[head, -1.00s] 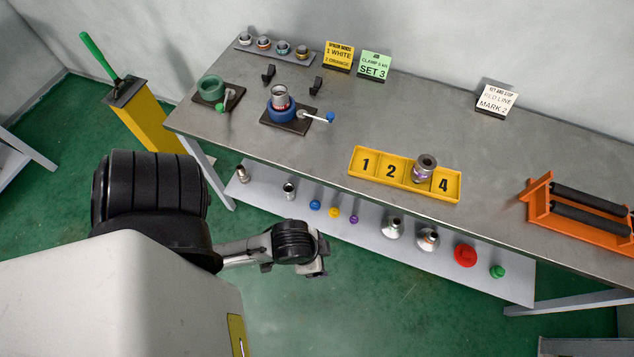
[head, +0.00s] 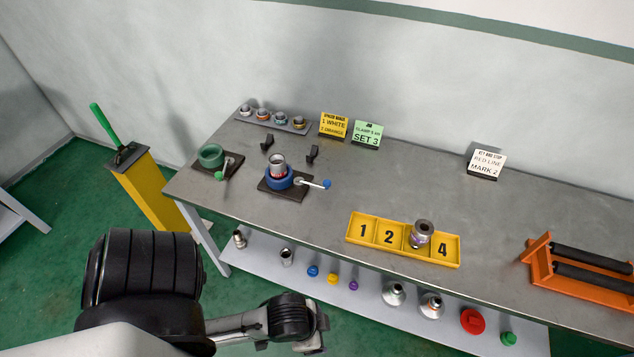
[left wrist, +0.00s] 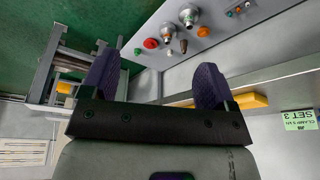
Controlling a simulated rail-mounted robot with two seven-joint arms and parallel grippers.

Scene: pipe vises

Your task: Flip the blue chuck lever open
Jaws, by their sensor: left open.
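The blue chuck (head: 279,178) sits on a dark base plate on the left part of the bench, with a grey metal pipe piece (head: 277,162) standing upright in it. Its lever (head: 310,183) is a metal rod ending in a blue ball, pointing right over the plate's edge. My left gripper (head: 318,327) is low in the head view, in front of the bench and well apart from the chuck. In the left wrist view its two purple-padded fingers (left wrist: 155,85) are spread with nothing between them. The chuck does not show there. My right gripper is not in view.
A green chuck (head: 211,157) with its own lever stands left of the blue one. Two small black brackets (head: 312,153) stand behind. A yellow numbered tray (head: 402,240) holds a fitting (head: 421,233). A lower shelf (head: 330,292) carries several fittings and caps. An orange roller stand (head: 575,270) is at right.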

